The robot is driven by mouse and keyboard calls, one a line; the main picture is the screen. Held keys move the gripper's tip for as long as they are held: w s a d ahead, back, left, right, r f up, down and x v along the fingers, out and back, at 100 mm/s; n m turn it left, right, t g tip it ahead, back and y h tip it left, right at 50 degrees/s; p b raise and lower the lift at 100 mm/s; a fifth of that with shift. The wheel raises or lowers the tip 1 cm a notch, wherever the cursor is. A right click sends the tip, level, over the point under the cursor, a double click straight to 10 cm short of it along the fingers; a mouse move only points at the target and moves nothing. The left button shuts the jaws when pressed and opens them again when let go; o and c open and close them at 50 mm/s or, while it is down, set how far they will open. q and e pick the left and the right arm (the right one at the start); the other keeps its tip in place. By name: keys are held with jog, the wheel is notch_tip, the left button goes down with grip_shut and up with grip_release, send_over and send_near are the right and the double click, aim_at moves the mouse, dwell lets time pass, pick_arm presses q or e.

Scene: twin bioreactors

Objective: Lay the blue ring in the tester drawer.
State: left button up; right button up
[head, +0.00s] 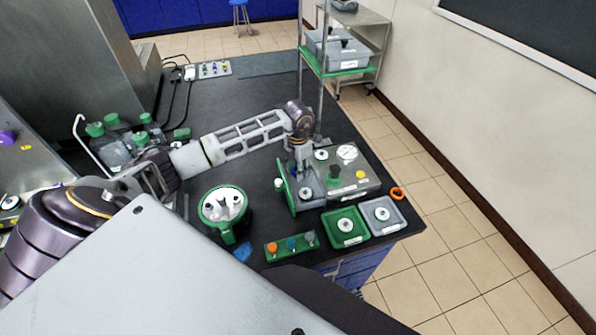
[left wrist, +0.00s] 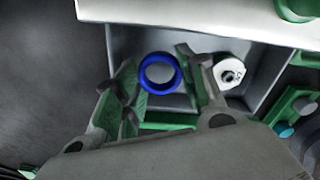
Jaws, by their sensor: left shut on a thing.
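The blue ring (left wrist: 160,72) shows in the left wrist view between the fingertips of my left gripper (left wrist: 162,80), which is shut on it. The ring is over the grey floor of the open tester drawer (left wrist: 258,78); I cannot tell whether it touches the floor. A white round piece with a dark centre (left wrist: 230,74) is in the drawer, to the right of the ring. In the head view my left gripper (head: 301,168) points down at the drawer (head: 309,193), which has a green front. The ring does not show clearly there. The tester (head: 362,181) stands to the drawer's right.
A green tray (head: 330,239) and a grey tray (head: 372,226) stand near the bench's front right corner. An orange ring (head: 398,193) is at the right edge.

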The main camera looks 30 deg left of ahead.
pick_arm(q)
jog(key=shift+f, duration=0.95)
jog(key=shift+f, duration=0.2)
jog(key=o, duration=0.4)
jog(key=shift+r, duration=0.2)
jog(key=shift+r, duration=0.2)
notch_tip(320, 180, up, 12)
jog(key=shift+f+b, duration=0.2)
jog(key=shift+b, duration=0.85)
